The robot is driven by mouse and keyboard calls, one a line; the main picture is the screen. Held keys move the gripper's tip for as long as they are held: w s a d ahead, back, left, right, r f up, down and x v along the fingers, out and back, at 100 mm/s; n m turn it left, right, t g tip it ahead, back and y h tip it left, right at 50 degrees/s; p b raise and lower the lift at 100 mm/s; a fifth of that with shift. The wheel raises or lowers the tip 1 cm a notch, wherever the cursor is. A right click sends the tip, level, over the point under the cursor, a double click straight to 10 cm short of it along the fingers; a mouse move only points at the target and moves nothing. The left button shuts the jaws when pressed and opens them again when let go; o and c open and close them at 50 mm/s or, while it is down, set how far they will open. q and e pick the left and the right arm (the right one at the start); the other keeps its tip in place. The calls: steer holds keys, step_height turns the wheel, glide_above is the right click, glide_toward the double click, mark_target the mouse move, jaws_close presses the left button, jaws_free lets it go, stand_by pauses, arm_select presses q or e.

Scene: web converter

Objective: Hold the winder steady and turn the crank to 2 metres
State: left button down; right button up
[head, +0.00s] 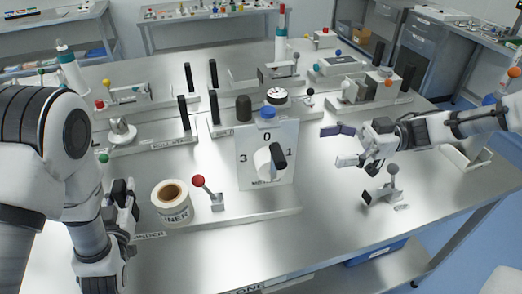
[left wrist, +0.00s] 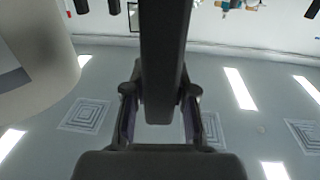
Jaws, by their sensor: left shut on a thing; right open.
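The winder's white dial plate (head: 248,160) stands upright mid-table, with 0 at the top, 1 at right and 3 at left; the knob partly covers the lower lettering. Its white crank hub (head: 263,162) carries a black handle (head: 279,156), to the upper right of the hub. My left gripper (head: 124,207) is at the table's left front, left of the liner roll, shut on a dark upright handle (left wrist: 165,55) that fills the middle of the left wrist view. My right gripper (head: 343,146) is open and empty, right of the dial and apart from the crank.
A white liner roll (head: 172,212) stands between my left gripper and the dial. A red-knobbed lever (head: 199,182) rises beside it. A grey-knobbed lever (head: 393,170) stands below my right gripper. Black posts and fixtures line the back. The front right tabletop is clear.

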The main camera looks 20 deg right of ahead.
mark_target(282, 153)
steer(key=a, duration=0.8)
steer(key=w+a, duration=0.1)
steer(key=a, duration=0.2)
steer(key=shift+w+a, duration=0.1)
steer(key=shift+a, duration=0.3)
jaws_close()
